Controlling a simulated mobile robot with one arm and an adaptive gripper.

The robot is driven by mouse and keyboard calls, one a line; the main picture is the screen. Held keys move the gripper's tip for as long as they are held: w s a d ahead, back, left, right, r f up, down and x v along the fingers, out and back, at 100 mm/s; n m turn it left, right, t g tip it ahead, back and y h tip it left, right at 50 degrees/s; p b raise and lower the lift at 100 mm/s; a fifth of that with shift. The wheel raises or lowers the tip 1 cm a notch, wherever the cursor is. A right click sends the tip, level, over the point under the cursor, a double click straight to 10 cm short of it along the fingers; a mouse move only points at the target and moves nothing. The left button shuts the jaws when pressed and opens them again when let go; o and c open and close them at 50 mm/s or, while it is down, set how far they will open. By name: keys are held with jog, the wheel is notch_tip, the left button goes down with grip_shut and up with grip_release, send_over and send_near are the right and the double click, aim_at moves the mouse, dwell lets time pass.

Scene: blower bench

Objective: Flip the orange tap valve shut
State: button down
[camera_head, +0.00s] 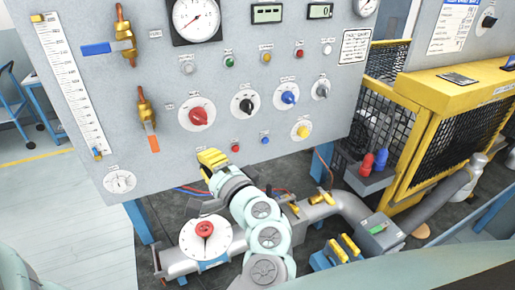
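The orange tap valve is a brass fitting (146,110) on the left part of the grey panel. Its orange handle (153,143) points down, roughly in line with the brass body. My gripper (212,158), with yellow fingers, is in front of the panel's lower edge, to the right of and slightly below the orange handle. It is apart from the handle in the picture. The fingers look close together, but I cannot tell whether they are open or shut. Nothing hides the orange handle.
A similar valve with a blue handle (96,48) pointing left sits above. A red knob (198,116) is between the orange valve and several other knobs. A scale strip (70,80) is at left. Below are a grey pipe (178,262) and a round dial (205,238).

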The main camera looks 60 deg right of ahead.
aim_at(154, 144)
jog(key=shift+s, duration=0.1)
jog(key=w+p, duration=0.8)
jog(key=w, duration=0.3)
jog(key=shift+w+a, duration=0.25)
jog(key=shift+w, duration=0.15)
jog(key=shift+a+f+m+b, duration=0.2)
jog(key=shift+m+b, duration=0.1)
jog(key=shift+m, duration=0.2)
dwell(0.4)
